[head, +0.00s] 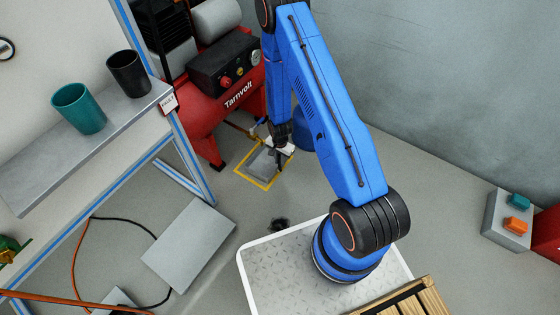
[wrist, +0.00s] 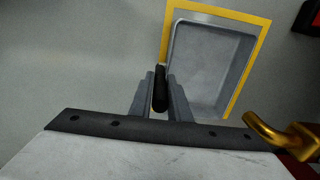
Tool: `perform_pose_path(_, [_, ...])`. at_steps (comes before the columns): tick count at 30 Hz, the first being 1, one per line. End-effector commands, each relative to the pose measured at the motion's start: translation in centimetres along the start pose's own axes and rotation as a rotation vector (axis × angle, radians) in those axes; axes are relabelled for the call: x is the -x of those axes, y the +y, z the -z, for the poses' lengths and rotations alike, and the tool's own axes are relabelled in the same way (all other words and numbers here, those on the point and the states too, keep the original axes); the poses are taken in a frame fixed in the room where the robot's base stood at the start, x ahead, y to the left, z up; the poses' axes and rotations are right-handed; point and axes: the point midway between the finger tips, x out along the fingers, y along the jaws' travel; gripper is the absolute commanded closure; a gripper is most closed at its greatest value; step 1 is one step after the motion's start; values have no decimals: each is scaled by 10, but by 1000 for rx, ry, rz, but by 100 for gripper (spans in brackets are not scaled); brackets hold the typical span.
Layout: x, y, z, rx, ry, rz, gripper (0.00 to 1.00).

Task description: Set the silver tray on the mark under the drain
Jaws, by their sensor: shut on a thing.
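The silver tray (wrist: 212,65) is a shallow grey pan. It lies inside the outline of the yellow mark (wrist: 262,45) in the wrist view. In the head view the tray (head: 262,163) also shows within the yellow mark (head: 241,173) on the floor, below the red compressor. My gripper (wrist: 160,90) is shut on a black handle at the tray's left side. In the head view my gripper (head: 279,152) is partly hidden by my arm. A brass drain fitting (wrist: 268,130) shows at lower right in the wrist view. Whether the tray touches the floor is unclear.
The red compressor (head: 232,105) stands just behind the mark. A bench (head: 100,125) with a teal cup (head: 79,108) and a black cup (head: 128,73) is at left. A grey panel (head: 188,245) and cables lie on the floor.

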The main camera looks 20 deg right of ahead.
Motion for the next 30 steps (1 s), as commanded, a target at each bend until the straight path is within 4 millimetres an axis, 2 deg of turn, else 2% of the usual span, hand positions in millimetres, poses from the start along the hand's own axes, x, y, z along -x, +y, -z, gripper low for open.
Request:
perform_pose_path(1, [-1, 0, 0, 0, 0, 0, 81])
perform_pose_path(3, [-1, 0, 0, 0, 0, 0, 65])
perform_pose_path(16, [6, 0, 0, 0, 1, 1, 65])
perform_pose_path(20, [20, -1, 0, 0, 1, 1, 65])
perform_pose_path(30, [72, -1, 1, 0, 1, 2, 65])
